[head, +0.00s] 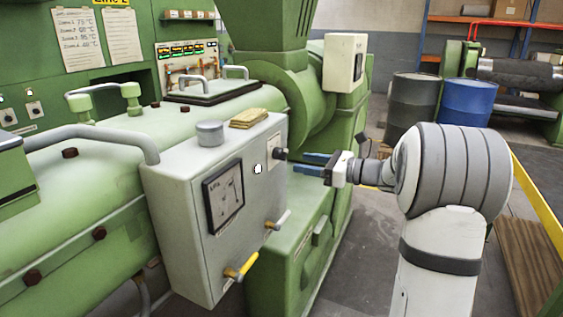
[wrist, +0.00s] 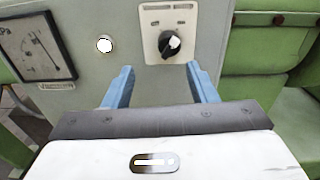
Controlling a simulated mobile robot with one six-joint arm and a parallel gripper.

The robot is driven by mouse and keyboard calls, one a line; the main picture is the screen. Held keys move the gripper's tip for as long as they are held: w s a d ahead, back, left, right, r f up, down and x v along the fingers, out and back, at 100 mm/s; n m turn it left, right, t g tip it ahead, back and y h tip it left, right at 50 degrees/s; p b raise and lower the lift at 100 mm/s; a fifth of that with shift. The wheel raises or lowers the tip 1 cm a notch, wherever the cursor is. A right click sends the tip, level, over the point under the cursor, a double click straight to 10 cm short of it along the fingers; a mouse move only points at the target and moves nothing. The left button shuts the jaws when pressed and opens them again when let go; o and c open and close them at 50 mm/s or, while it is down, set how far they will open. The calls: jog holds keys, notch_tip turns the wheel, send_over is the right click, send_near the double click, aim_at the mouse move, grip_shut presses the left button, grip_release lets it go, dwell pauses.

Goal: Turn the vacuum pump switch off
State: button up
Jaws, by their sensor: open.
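The switch is a black rotary knob (wrist: 170,44) on a light plate, set in a grey box (head: 190,190). In the wrist view its white mark is toward the upper right; the labels are too small to read. The knob shows small and dark in the head view (head: 280,154), at the box's right edge. My gripper (head: 297,161) is open, its two blue fingers pointing at the knob from the right. In the wrist view my gripper (wrist: 160,71) has the knob ahead, between its fingertip lines but nearer the right finger. The fingers appear apart from the knob.
A round white light or button (wrist: 104,45) and a dial gauge (head: 223,195) are left of the knob. Yellow-handled valves (head: 242,266) stick out below. A tin (head: 210,133) and a yellowish stack (head: 249,118) sit on the box. Green machinery (head: 298,245) stands close beside it.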

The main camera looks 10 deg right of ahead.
aim_at(286, 156)
jog(key=shift+m+t, duration=0.3)
jog(key=x, duration=0.2)
jog(key=p+x, duration=0.1)
jog(key=x, duration=0.2)
jog(key=w+x, duration=0.1)
jog(key=x, duration=0.1)
jog(key=shift+w+d+r, duration=0.1)
jog(key=shift+w, duration=0.05)
jog(key=shift+c, duration=0.3)
jog(key=c, duration=0.9)
